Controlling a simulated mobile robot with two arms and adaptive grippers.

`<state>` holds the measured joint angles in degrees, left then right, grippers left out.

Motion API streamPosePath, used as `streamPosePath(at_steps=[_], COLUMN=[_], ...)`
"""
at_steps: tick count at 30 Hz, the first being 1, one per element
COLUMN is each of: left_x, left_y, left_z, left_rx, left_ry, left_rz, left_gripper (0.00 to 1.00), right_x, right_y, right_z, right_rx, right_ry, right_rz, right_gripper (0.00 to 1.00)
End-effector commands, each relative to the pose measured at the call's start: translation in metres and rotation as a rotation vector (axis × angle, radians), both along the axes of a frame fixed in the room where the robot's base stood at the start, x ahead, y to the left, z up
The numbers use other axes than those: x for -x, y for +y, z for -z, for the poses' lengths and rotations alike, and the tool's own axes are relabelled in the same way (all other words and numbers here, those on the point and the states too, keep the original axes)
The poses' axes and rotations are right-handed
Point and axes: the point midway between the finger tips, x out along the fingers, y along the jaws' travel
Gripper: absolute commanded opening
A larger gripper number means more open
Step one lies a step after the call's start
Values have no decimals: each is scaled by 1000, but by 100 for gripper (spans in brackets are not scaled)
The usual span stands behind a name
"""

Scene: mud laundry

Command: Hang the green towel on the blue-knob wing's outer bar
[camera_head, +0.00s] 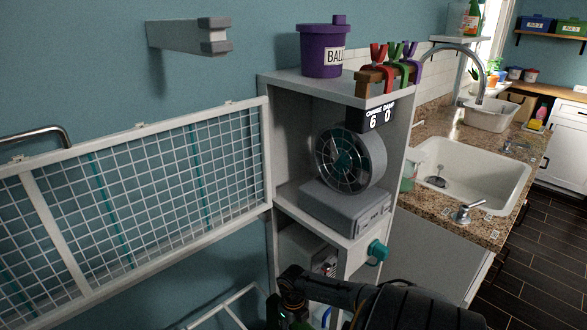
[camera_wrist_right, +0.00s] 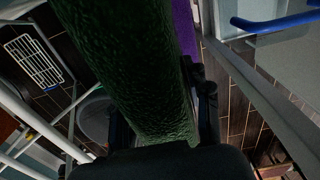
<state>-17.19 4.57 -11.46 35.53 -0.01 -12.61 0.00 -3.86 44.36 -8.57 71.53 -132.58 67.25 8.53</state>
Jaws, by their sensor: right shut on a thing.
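The green towel (camera_wrist_right: 130,65) fills the middle of the right wrist view as a thick, dark, textured roll or fold. My right gripper (camera_wrist_right: 162,112) is shut on it, with a dark finger on each side. In the head view my right gripper (camera_head: 291,290) is at the bottom centre, in front of the cabinet; the towel is mostly hidden there. White bars (camera_head: 228,306) of a frame show low beside it, and white bars (camera_wrist_right: 40,118) show at the left of the wrist view. I cannot tell which is the blue-knob wing's outer bar. My left gripper is not in view.
A white mesh panel (camera_head: 150,200) covers the left wall. A shelf cabinet (camera_head: 290,150) with a fan (camera_head: 350,160) and a teal knob (camera_head: 377,250) stands in the middle. A sink counter (camera_head: 430,135) is at right. A blue bar (camera_wrist_right: 275,22) and purple item (camera_wrist_right: 184,28) show in the wrist view.

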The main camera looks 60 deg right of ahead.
Motion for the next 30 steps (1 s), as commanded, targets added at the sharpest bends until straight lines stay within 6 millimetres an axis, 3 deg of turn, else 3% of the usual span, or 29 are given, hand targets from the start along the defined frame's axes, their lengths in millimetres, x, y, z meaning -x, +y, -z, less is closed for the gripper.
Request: streamPosePath(at_steps=[9,10,13,20,22,30], left_x=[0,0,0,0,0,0], left_y=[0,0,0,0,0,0], left_z=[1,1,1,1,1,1], left_rx=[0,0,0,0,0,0], left_ry=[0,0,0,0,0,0], left_rz=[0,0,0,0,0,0], left_gripper=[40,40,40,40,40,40], right_x=[0,0,0,0,0,0], right_y=[0,0,0,0,0,0], right_z=[1,0,1,1,1,1], right_rx=[0,0,0,0,0,0], right_ry=[-1,-1,-1,-1,0,0], right_rz=[0,0,0,0,0,0], right_gripper=[9,52,72,74,79,79])
